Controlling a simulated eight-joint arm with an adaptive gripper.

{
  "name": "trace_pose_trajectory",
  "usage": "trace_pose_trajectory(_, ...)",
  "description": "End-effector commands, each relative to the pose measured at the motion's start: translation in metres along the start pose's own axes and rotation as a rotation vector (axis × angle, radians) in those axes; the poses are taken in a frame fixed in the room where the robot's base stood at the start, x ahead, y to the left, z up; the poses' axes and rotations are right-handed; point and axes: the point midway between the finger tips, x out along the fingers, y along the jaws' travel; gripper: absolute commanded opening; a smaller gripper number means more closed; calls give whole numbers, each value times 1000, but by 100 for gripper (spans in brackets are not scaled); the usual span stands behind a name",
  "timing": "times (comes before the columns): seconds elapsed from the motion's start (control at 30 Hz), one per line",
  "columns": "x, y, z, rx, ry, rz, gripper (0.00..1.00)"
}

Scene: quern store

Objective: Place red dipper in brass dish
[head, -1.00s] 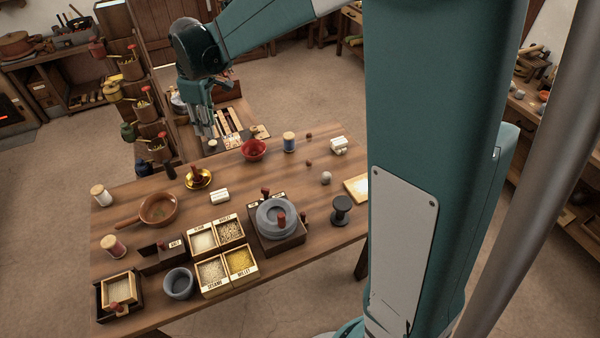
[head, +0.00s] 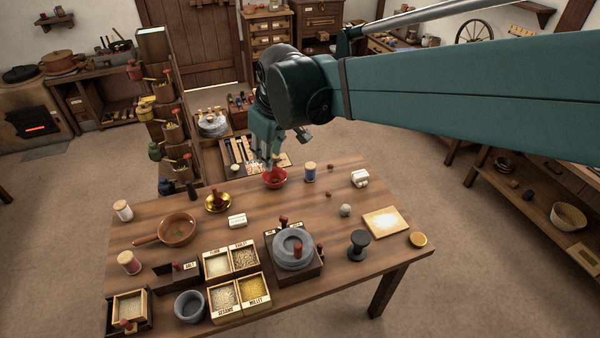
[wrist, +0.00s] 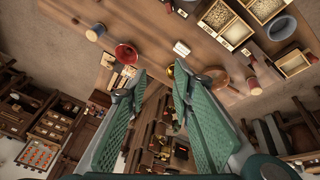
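A red dipper (head: 135,70) hangs high on the dark wooden rack left of the table; yellow, green and blue ones hang lower. The brass dish (head: 218,203) stands on the table's far left part with a dark red knobbed thing in it. In the wrist view the dish (wrist: 171,72) is partly hidden by a finger. My gripper (head: 270,158) is beyond the table's far edge, close to the red bowl in the picture and right of the rack. In the wrist view my gripper (wrist: 160,76) has its fingers apart with nothing between them.
A red bowl (head: 276,180) and a blue spool (head: 310,173) stand near the far edge. A brown pan (head: 178,230), a white block (head: 237,221), grain boxes (head: 241,295) and a grey quern (head: 293,250) occupy the table. Bare wood lies right of the dish.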

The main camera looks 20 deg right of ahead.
Motion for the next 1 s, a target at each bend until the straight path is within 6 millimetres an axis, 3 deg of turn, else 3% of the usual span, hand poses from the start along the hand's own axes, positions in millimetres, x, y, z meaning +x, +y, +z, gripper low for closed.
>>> trace_pose_trajectory(0.5,-37,-14,85,225,89,54,25)
trace_pose_trajectory(1.0,-47,-34,163,441,183,94,25)
